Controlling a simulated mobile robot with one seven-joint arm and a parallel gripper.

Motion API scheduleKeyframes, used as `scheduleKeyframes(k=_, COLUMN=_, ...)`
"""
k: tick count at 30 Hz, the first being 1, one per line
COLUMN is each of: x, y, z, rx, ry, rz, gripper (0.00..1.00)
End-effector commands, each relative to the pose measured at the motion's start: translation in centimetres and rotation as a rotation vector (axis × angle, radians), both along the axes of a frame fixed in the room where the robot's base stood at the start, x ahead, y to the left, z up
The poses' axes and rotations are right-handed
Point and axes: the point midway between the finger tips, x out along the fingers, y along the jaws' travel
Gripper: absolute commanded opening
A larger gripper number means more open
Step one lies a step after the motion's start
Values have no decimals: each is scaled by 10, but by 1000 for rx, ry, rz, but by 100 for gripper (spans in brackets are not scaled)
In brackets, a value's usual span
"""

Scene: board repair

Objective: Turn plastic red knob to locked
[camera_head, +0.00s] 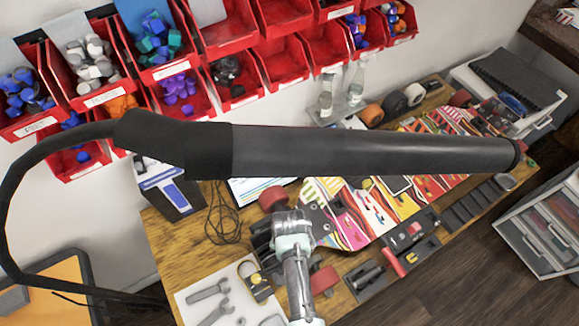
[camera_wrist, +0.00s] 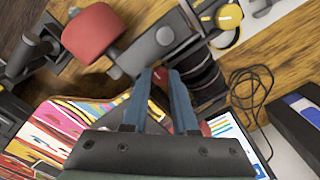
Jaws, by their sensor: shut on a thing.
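My gripper (camera_wrist: 164,78) reaches down over the workbench in the wrist view, its two blue fingers close together. A small red piece, which appears to be the red knob (camera_wrist: 159,79), shows between the fingertips, mostly covered by them. The fingers are shut on it. It sits beside a black holder (camera_wrist: 203,78) on the bench. Whether the knob points to locked or unlocked cannot be seen. In the head view my arm hides the fingertips and the knob, and the black holder (camera_head: 262,240) shows only partly.
A large red wheel (camera_wrist: 92,32) and grey metal part lie near the fingers. The colourful board (camera_head: 345,215) lies beside my arm. A yellow-black tool (camera_head: 260,289), wrenches (camera_head: 208,291) and a black cable (camera_head: 222,222) are on the bench. A thick dark tube crosses the head view.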

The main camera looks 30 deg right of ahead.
Motion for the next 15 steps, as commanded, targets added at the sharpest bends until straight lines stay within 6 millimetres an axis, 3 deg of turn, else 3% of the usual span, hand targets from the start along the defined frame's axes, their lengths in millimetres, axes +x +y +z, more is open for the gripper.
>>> scheduleKeyframes(k=15, x=1, y=0, z=1, rx=-1, ry=-4, rz=-46, gripper=0)
